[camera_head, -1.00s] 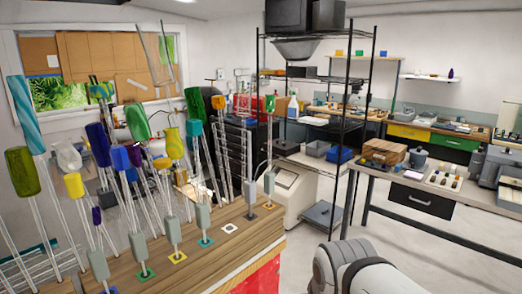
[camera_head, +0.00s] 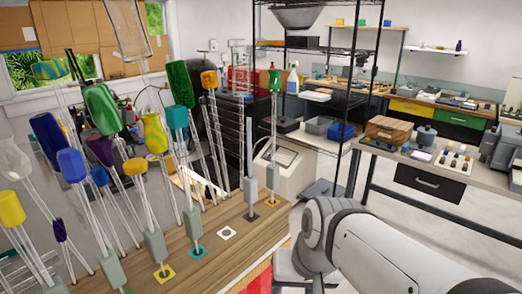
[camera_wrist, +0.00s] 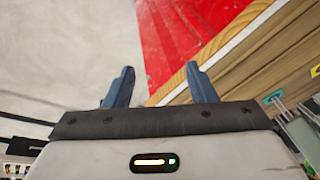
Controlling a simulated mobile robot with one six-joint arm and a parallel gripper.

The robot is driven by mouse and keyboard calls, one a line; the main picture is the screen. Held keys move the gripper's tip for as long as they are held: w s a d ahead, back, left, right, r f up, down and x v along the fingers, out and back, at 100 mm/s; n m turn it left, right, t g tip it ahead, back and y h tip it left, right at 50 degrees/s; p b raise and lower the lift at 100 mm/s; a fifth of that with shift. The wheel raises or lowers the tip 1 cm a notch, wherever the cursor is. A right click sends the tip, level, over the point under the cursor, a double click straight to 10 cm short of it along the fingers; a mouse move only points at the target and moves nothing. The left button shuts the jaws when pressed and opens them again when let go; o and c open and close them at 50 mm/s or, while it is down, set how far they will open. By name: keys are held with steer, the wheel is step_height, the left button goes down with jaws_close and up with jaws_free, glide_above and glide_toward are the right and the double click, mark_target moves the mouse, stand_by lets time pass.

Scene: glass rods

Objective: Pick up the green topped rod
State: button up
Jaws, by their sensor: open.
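Several rods with green tops stand on the wooden table (camera_head: 215,258). Which one is meant cannot be told. My gripper (camera_wrist: 160,85) is open and empty in the wrist view, with the table's wooden edge and red side beyond its fingers. No green top shows between them.
Many other glass rods with yellow, blue, teal and purple tops crowd the table's left and middle. An empty white square (camera_head: 226,233) lies near the front. A black wire shelf (camera_head: 352,130) stands behind. Floor is open at right.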

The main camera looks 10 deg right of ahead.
mark_target(277, 172)
steer(key=w+a+r+m+t+y+b, duration=0.2)
steer(key=w+a+m+y, duration=0.3)
steer(key=w+m+y, duration=0.55)
steer(key=w+d+r+m+t, duration=0.2)
steer(key=w+d+m+t, duration=0.1)
steer(key=w+m, duration=0.1)
steer(key=w+d+r+m+t, duration=0.2)
steer(key=w+d+m+t, duration=0.1)
steer(key=m, duration=0.3)
steer(key=w+d+r+m+t+h, duration=0.1)
steer(key=w+d+r+m+t, duration=0.1)
steer(key=w+d+m+t, duration=0.1)
steer(key=shift+w+d+r+m, duration=0.15)
steer(key=shift+w+d+m, duration=0.2)
steer(key=shift+w+m, duration=0.4)
steer(key=shift+w+d+r+m, duration=0.1)
steer(key=shift+w+d+m, duration=0.25)
steer(key=shift+w+m, duration=0.35)
steer(key=shift+w+r+m+t, duration=0.1)
steer(key=shift+w+m+t, duration=0.1)
steer(key=shift+m+t, duration=0.15)
steer(key=p+x, duration=0.2)
steer(key=x, duration=0.5)
steer(key=shift+a, duration=0.1)
jaws_close()
